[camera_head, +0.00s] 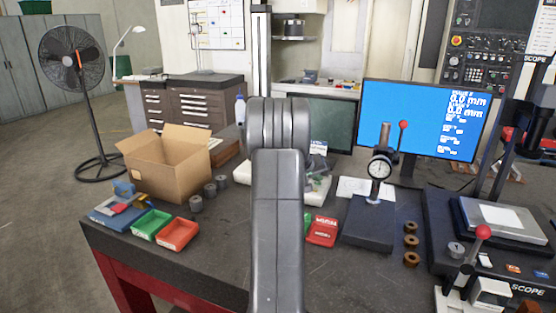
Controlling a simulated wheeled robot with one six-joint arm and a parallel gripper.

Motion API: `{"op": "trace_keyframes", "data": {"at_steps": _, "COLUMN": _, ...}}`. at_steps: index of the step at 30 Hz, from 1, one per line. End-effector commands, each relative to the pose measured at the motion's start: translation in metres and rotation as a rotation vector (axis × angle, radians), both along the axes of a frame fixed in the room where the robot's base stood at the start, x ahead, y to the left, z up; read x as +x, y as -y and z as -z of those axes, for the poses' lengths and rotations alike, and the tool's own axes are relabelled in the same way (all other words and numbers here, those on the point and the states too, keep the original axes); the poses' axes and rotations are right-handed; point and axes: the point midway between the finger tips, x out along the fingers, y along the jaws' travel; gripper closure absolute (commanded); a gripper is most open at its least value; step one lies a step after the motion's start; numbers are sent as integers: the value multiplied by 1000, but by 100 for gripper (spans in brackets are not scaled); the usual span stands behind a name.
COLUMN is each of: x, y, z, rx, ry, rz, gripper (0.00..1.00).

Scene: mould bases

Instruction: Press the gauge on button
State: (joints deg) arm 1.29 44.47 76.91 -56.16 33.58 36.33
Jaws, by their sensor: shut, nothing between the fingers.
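A round white-faced dial gauge (379,167) is mounted on an upright post over a dark flat base plate (369,236), right of centre on the workbench. A lever with a red ball knob (403,125) rises beside it. No on button can be made out on the gauge at this size. My grey arm stands in the middle of the view, left of the gauge and apart from it in the picture. My gripper is not visible.
A blue monitor (425,118) stands behind the gauge. Several brown rings (411,243) lie right of its base, and a red box (322,231) lies left. A scope stand (480,240) fills the right. A cardboard box (166,168) and bins (178,234) sit at left.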

Motion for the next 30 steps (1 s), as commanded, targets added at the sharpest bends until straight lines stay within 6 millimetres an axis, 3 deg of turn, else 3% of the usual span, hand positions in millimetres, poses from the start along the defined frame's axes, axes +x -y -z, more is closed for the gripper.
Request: {"op": "trace_keyframes", "data": {"at_steps": 30, "x": 0, "y": 0, "z": -12, "rx": 0, "ry": 0, "rz": 0, "gripper": 100}}
